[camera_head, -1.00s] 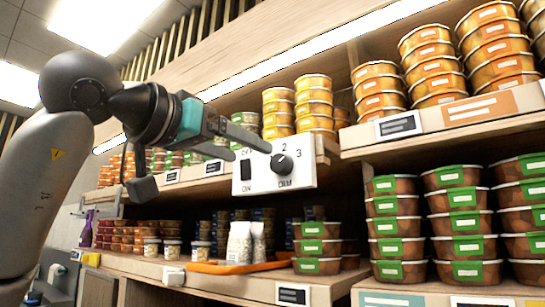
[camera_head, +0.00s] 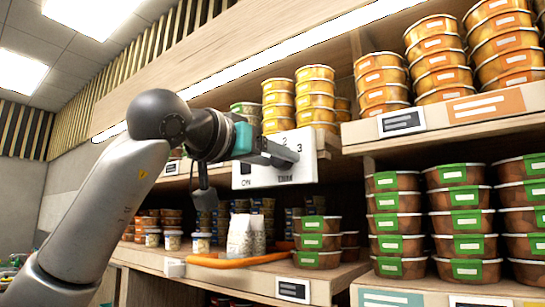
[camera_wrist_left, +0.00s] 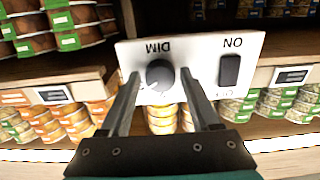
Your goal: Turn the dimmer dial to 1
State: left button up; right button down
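The white control panel (camera_head: 302,170) is fixed on the shelf front, with a switch marked ON and a dial marked DIM; the numbers 2 and 3 show in the head view. The dark round dial (camera_wrist_left: 160,74) shows in the left wrist view, where the panel (camera_wrist_left: 200,85) appears upside down. My left gripper (camera_head: 286,157) is at the panel and hides the dial in the head view. In the wrist view its two fingers (camera_wrist_left: 160,88) are open, one on either side of the dial, with gaps visible. The dial's exact setting is unclear. My right gripper is not in view.
The black rocker switch (camera_wrist_left: 229,70) sits beside the dial. Stacked orange cups (camera_head: 315,95) stand on the shelf above, and green-labelled tubs (camera_head: 397,225) stand below right.

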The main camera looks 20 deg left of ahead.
pick_arm(q)
grip_shut()
jog(key=shift+n, duration=0.3)
jog(key=shift+r+n+b, duration=0.1)
jog(key=shift+n+b, duration=1.1)
jog(key=shift+n, duration=10.4)
jog(key=shift+o, duration=1.4)
grip_release()
